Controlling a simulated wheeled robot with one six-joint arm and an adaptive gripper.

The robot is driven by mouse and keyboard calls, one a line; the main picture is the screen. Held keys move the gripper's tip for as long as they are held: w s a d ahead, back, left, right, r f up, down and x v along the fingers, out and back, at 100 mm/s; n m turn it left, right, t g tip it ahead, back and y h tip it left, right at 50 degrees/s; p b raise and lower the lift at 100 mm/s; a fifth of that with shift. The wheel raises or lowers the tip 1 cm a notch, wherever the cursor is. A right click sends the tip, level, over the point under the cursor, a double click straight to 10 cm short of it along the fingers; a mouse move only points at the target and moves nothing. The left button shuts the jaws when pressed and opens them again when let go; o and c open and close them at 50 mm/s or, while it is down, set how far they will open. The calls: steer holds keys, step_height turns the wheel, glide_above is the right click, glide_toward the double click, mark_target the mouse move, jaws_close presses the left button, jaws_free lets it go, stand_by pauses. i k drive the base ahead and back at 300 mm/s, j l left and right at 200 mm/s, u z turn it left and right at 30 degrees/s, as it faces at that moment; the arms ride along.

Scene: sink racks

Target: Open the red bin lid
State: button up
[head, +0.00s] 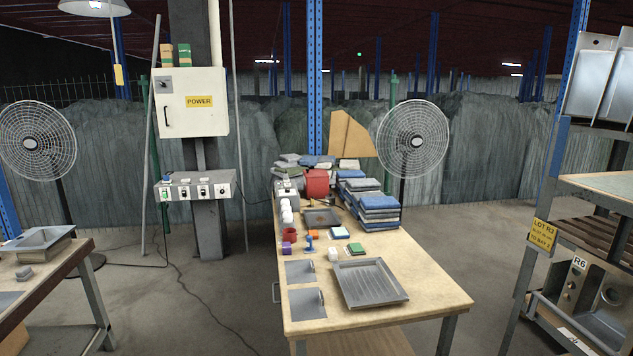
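A small red box-like container (317,183) stands toward the back of the wooden work table, among stacks of folded cloths. It is the closest match to a red bin. Its top looks covered, but it is too small to tell whether a lid is open or shut. A smaller red round object (290,233) sits nearer, on the left side of the same table. My gripper is not in view.
The work table (430,293) holds a metal tray (369,283), blue-grey cloth stacks (379,213) and small coloured items. A fan (413,141) stands behind it. Another table (70,262) is at left, a metal rack (560,160) at right. Floor between them is mostly clear, with a cable at left.

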mark_target(320, 173)
steer(key=i+j+u, duration=0.55)
steer(key=i+u, duration=0.2)
steer(key=i, duration=0.25)
steer(key=i+j+u, duration=0.15)
steer(key=i+u, duration=0.15)
steer(key=i, duration=0.65)
steer(key=i+u, duration=0.25)
steer(key=i, duration=0.75)
steer(key=i+l+z, duration=0.1)
steer(key=i+z, duration=0.2)
steer(key=i, duration=0.3)
steer(key=i+z, duration=0.25)
steer(key=i, duration=0.35)
steer(key=i+j+z, duration=0.3)
steer(key=i, duration=0.25)
steer(key=i+j+z, duration=0.25)
steer(key=i+z, duration=0.2)
steer(key=i, duration=0.3)
steer(key=i+j+z, duration=0.45)
steer(key=i, duration=0.25)
steer(key=i+j+z, duration=0.4)
steer(key=i+j, duration=0.2)
steer(key=j, duration=0.1)
